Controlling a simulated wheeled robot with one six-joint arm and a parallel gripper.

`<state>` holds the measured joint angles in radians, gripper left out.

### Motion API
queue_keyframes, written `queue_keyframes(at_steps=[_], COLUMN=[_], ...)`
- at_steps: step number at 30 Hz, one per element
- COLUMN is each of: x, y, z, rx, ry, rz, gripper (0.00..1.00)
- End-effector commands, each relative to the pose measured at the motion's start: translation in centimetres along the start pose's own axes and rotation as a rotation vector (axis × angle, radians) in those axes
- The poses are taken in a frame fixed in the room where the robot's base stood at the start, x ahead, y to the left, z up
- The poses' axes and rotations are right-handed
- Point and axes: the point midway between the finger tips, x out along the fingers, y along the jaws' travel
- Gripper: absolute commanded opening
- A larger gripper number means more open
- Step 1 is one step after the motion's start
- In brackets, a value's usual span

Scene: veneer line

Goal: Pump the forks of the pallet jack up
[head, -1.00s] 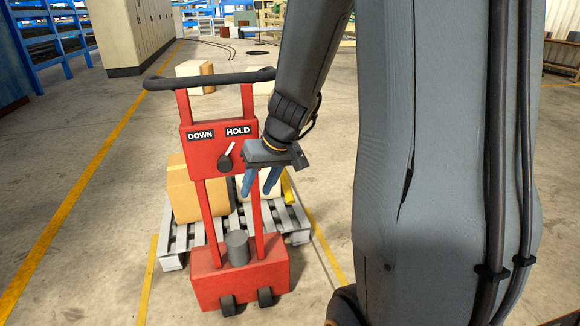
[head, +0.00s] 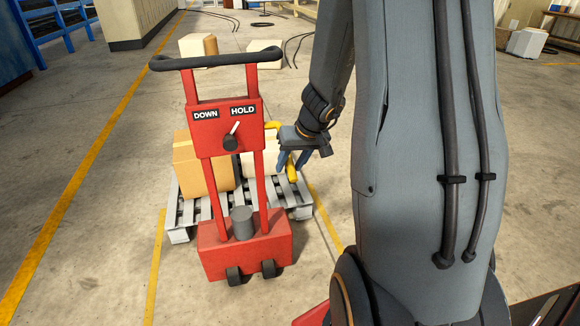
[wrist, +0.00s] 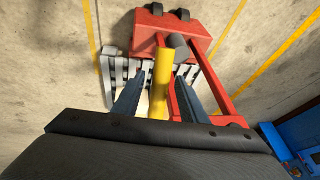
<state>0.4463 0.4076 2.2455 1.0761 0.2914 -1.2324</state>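The red pallet jack (head: 245,246) stands upright in the head view, with a black handlebar (head: 215,61) on top. Its panel reads DOWN and HOLD, and the white pointer of the black selector (head: 231,142) leans up toward HOLD. A yellow bar (head: 292,173) shows at the jack's right side, partly hidden by my gripper (head: 294,165). In the wrist view the yellow bar (wrist: 162,80) lies between the two blue-grey fingers of my gripper (wrist: 158,74), which stand apart with a gap beside it. The forks are hidden under the load.
A grey pallet (head: 180,236) with a cardboard box (head: 203,165) and a paler box (head: 258,155) is behind the jack. More boxes (head: 198,47) and dark cables lie on the floor beyond. Yellow lines (head: 60,213) mark the floor; the left side is clear.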

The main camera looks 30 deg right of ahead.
Motion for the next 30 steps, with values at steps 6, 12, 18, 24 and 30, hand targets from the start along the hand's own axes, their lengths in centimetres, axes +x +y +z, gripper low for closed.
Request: queue_keyframes(at_steps=[6,12,18,24,30], x=[0.46,0.43,0.42,0.38,0.04], y=[-0.02,-0.02,-0.01,-0.01,-0.01], z=[-0.05,-0.04,-0.03,-0.03,-0.03], rx=[0.0,0.0,0.0,0.0,0.003], ry=[0.001,0.001,0.001,0.0,-0.011], rz=[0.001,0.0,0.0,0.0,0.0], gripper=[0.39,0.27,0.0,0.0,0.0])
